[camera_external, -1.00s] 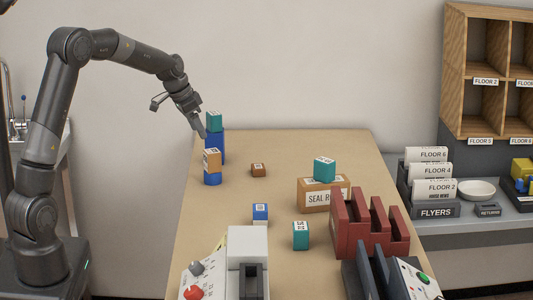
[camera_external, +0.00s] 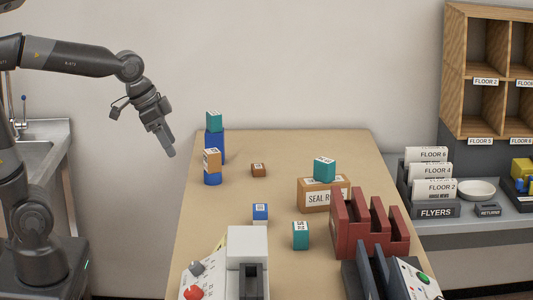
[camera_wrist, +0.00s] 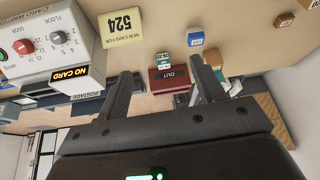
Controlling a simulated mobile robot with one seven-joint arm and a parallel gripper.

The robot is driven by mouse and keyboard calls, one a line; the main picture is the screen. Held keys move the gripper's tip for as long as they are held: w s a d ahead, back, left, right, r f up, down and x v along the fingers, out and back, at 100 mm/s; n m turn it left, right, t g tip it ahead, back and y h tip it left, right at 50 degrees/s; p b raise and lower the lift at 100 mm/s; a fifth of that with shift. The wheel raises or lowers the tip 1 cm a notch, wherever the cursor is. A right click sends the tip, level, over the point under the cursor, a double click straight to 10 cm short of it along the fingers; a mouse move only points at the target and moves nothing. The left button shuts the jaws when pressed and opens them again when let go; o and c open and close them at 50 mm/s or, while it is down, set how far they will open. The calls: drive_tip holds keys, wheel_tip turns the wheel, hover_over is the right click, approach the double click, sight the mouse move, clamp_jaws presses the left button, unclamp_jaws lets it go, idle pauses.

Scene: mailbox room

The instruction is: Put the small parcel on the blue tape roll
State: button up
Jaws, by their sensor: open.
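In the external view an orange-brown parcel (camera_external: 212,160) with a white label sits on top of a short blue tape roll (camera_external: 212,179), at the table's left edge. A smaller dark brown box (camera_external: 258,170) lies alone on the table to their right. Which of the two brown ones is the small parcel, I cannot tell for sure. My gripper (camera_external: 171,153) is open and empty, in the air left of the table, apart from the stack. Its two fingers (camera_wrist: 168,80) show spread in the wrist view with nothing between them.
A teal cube (camera_external: 214,121) stands on a tall blue block (camera_external: 215,146) behind the stack. A blue-and-white cube (camera_external: 260,212), a teal cube (camera_external: 301,236), a seal box (camera_external: 314,197) bearing another teal cube (camera_external: 324,169), and a red rack (camera_external: 365,235) stand further right.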

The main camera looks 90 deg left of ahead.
drive_tip(key=s+d+f+m, duration=0.1)
drive_tip(key=s+d+f, duration=0.1)
drive_tip(key=s+d, duration=0.8)
drive_tip(key=shift+s+d+f+t+h, duration=0.3)
drive_tip(key=shift+s+f+h, duration=0.1)
drive_tip(key=shift+s, duration=0.35)
